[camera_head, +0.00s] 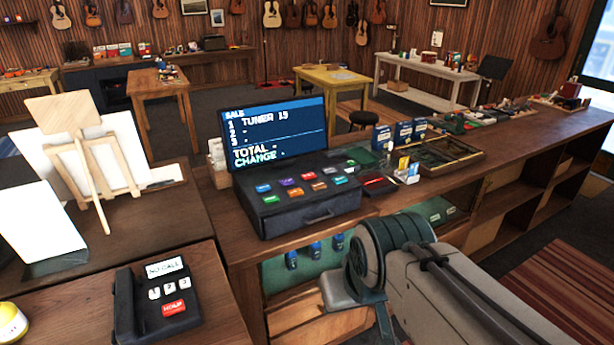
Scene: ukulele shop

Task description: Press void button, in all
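A dark cash register (312,212) stands on the wooden counter left of the middle. Its sloped top carries several coloured keys, among them a red key (308,177), an orange key (295,192), a purple key (286,182) and a green key (270,199). The key labels are too small to read, so I cannot tell which is void. The register's screen (277,132) reads SALE, with TUNER 15 on line 1 and dashes on lines 2 and 3. TOTAL and CHANGE show no clear figures. My arm reaches in from the lower right, before the counter; my gripper is not visible.
A telephone (160,298) reading NO CALL, with number keys and a red key, sits at lower left. A wooden stand (90,160) and white panels are behind it. Small boxes (403,131) and an open tray (441,155) lie right of the register.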

